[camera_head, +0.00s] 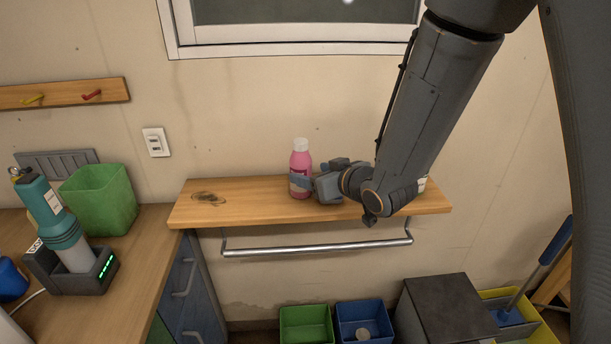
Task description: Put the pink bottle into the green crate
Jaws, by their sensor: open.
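The pink bottle (301,160) with a white cap stands upright on the wooden wall shelf. My gripper (303,182) is at the bottle's lower half, reaching in from the right. One open finger shows in front of the bottle; the other is mostly hidden, and I cannot tell whether either touches it. A green open crate (305,312) stands on the floor below the shelf, left of a blue one; its lower part is cut off by the picture edge.
The shelf (240,211) has a metal rail (320,249) beneath it. A blue crate (362,312) holds a small round thing. A dark box (448,308) stands right. A taller green bin (100,200) and a teal device (52,215) are on the left counter.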

